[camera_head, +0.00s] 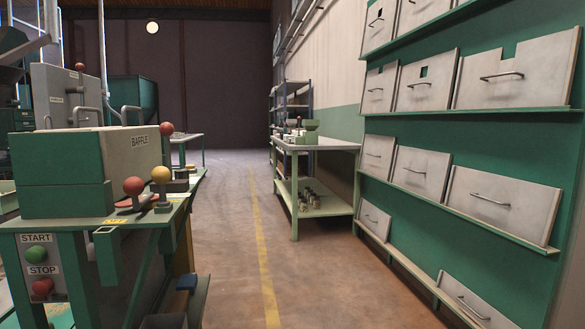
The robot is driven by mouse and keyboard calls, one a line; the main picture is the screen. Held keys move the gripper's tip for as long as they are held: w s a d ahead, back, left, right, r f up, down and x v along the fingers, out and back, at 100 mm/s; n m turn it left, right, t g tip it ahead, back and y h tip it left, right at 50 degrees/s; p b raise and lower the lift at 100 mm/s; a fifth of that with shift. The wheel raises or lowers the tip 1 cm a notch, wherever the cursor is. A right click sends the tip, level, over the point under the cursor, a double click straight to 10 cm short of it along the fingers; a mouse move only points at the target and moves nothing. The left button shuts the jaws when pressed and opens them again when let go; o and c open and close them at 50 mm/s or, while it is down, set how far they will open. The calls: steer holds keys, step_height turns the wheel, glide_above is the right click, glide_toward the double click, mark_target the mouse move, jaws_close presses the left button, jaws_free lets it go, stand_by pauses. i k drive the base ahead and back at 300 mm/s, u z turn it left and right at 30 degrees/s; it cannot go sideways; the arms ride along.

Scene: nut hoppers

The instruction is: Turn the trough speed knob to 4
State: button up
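I cannot make out a trough speed knob or a number scale in this view. On the left stands a green and grey machine (60,185) with a box labelled BAFFLE. A red ball handle (134,186) and a yellow ball handle (160,174) stand upright on its near ledge. Below, on its front, are a green button (36,254) under START and a red button (43,287) under STOP. My gripper is not in view.
A clear aisle (230,240) with a yellow floor line runs ahead. On the right, a green rack (480,138) holds several grey panels with handles. A green and white table (320,146) with small items stands farther back. Another grey machine (62,92) is behind the BAFFLE box.

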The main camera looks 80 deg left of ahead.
mark_target(182, 174)
steer(key=u, duration=3)
steer(key=k, duration=0.5)
steer(key=u, duration=0.3)
steer(key=i, duration=0.7)
steer(key=z, duration=0.15)
